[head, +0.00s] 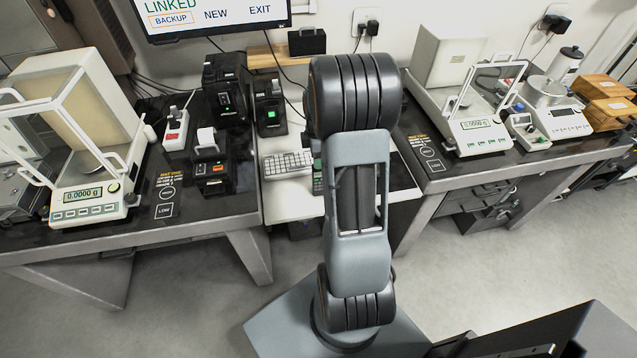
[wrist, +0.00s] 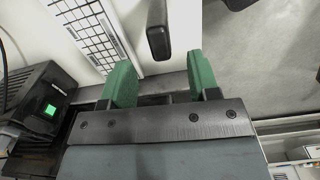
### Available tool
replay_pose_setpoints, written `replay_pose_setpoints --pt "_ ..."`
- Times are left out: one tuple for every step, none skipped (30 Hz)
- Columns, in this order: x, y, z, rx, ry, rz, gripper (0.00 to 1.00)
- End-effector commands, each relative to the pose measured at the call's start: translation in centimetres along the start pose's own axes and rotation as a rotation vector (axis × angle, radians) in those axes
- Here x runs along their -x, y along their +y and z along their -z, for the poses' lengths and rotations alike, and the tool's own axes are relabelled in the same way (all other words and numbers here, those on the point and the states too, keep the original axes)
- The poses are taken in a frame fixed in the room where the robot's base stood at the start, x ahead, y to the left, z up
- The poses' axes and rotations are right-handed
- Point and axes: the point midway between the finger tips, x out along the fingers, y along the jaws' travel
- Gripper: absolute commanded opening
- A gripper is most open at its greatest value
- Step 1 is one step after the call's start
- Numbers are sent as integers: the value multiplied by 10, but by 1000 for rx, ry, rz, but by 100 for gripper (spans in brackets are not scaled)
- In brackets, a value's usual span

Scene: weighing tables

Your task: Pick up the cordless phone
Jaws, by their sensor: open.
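In the wrist view, a dark, rounded, oblong object (wrist: 158,30) lies on the white desk beside the keyboard. It looks like the cordless phone, but no keys or screen show on it. My gripper (wrist: 160,62) is open, its two green fingers apart and nothing between them. The dark object is beyond the fingertips, roughly in line with the gap.
A white keyboard (head: 287,163) lies left of my arm. Balances stand on the left (head: 90,190) and right (head: 475,125) dark tables. A monitor (head: 215,15) is at the back. Grey floor is clear in front.

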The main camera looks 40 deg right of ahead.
Motion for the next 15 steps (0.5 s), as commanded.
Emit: replay_pose_setpoints --pt "-7 0 0 0 0 3 55" --pt "-10 0 0 0 0 2 55" --pt "-14 0 0 0 0 2 55" --pt "-16 0 0 0 0 1 55" --pt "-18 0 0 0 0 1 55" --pt "-19 0 0 0 0 0 55" --pt "-20 0 0 0 0 0 55" --pt "-21 0 0 0 0 0 55" --pt "-23 0 0 0 0 1 55" --pt "-25 0 0 0 0 1 55" --pt "-28 0 0 -1 0 2 55" --pt "-33 0 0 -1 0 3 55" --pt "-37 -1 -1 -1 0 5 55" --pt "-42 0 -1 -1 0 4 55" --pt "-47 0 -2 -1 0 5 55"
